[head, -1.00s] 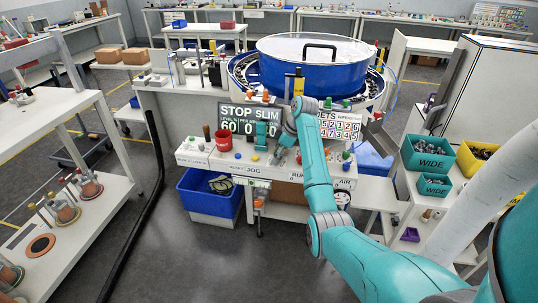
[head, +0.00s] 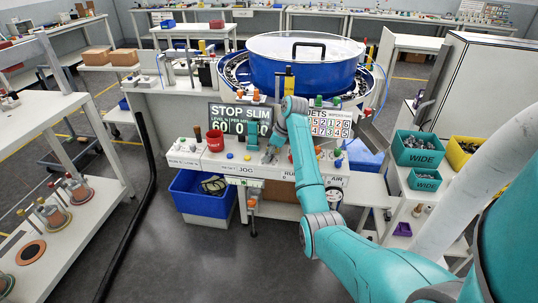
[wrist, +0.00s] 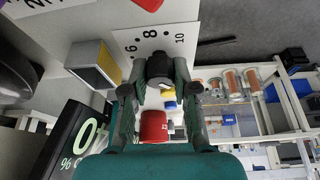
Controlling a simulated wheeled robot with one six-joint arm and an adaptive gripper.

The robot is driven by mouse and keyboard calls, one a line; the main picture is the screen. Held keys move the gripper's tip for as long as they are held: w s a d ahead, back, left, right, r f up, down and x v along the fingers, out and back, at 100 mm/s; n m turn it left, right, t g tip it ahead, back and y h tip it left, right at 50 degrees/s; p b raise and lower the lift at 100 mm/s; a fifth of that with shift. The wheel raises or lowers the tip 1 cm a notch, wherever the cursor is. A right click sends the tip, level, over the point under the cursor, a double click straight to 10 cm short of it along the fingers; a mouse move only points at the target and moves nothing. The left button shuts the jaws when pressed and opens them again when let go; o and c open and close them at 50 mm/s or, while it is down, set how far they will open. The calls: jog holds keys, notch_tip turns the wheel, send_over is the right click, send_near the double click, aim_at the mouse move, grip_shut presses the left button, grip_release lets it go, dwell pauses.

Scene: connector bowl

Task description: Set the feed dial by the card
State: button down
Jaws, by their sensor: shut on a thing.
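In the wrist view my gripper (wrist: 160,90) is shut on a dark round knob, the feed dial (wrist: 160,66). It stands in front of a white scale plate (wrist: 187,38) marked 6, 8 and 10. A pointer mark on the knob cannot be made out. In the head view my gripper (head: 268,153) is low at the white console (head: 190,152), and it and my arm hide the dial. A dark display reading STOP SLIM (head: 227,112) stands behind it, its lower right figures partly covered. A white card headed JETS (head: 330,124) is right of my arm, its left edge covered.
A blue lidded bowl (head: 305,70) is behind. A blue bin (head: 195,200) is below left. Green WIDE bins (head: 417,157) are at right.

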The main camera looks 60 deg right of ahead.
jog(key=m+h, duration=0.1)
jog(key=m, duration=0.3)
jog(key=shift+h, duration=0.3)
jog(key=m, duration=0.2)
jog(key=m+h, duration=0.1)
jog(key=m, duration=0.1)
jog(key=shift+m+h, duration=0.3)
jog(key=m+g+h, duration=0.1)
jog(key=m, duration=0.2)
jog(key=shift+m, duration=0.3)
jog(key=m+g+h, duration=0.1)
jog(key=m, duration=0.3)
jog(key=shift+m, duration=0.3)
jog(key=m+g, duration=0.1)
jog(key=m, duration=0.2)
jog(key=shift+m+g+h, duration=0.3)
jog(key=shift+g, duration=0.1)
jog(key=m+g, duration=0.1)
jog(key=m, duration=0.2)
jog(key=shift+m, duration=0.3)
jog(key=m+g, duration=0.1)
jog(key=m, duration=0.2)
jog(key=shift+m+g, duration=0.3)
jog(key=shift+m+g+y, duration=0.5)
jog(key=shift+m+y, duration=0.2)
jog(key=shift+m, duration=1.1)
